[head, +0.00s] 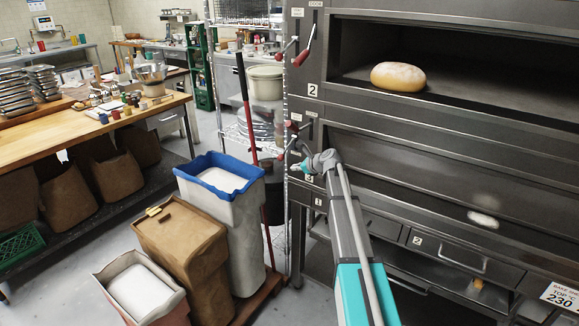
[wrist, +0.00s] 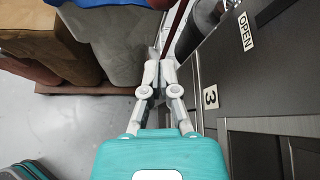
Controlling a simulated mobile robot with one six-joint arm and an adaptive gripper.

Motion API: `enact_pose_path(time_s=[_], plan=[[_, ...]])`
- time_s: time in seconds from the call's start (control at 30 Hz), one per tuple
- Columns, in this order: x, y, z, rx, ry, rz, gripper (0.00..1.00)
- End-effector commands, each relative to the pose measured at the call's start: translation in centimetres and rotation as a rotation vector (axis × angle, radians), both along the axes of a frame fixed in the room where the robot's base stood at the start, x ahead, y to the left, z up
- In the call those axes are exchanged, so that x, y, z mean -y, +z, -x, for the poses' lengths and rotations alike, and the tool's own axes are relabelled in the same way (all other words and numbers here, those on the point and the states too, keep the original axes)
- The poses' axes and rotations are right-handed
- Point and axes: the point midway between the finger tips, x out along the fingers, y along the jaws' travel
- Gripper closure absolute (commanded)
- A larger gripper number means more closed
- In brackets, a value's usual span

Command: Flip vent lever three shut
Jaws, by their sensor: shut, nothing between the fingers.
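The oven's deck marked 3 has its number plate (wrist: 210,97) and an OPEN plate (wrist: 246,31) on the dark front post in the wrist view. In the head view, a lever with a dark red handle (head: 292,127) is on the post above my gripper (head: 297,168). My gripper is beside the post near the 3 plate. In the wrist view my gripper (wrist: 158,68) has its fingers together and empty. A dark red bar (wrist: 176,22) passes beyond the fingertips; I cannot tell whether it is a lever handle or the mop handle.
A higher red lever (head: 306,45) is beside deck 2. A loaf (head: 398,77) sits in the upper oven opening. A blue-rimmed bin (head: 220,185), brown sack (head: 180,245) and red-handled mop (head: 247,110) stand left of the oven. Grey floor is open at lower left.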

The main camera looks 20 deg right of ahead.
Motion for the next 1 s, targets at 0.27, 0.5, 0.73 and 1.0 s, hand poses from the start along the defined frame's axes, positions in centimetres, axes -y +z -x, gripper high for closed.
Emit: enact_pose_path(time_s=[0.27,0.5,0.73,1.0], plan=[[1.8,2.1,2.7,0.000,0.000,0.001,1.00],[2.4,2.4,3.4,0.000,0.000,0.001,1.00],[2.4,2.4,3.4,0.000,0.001,0.000,1.00],[2.4,1.8,3.2,0.000,0.003,0.001,1.00]])
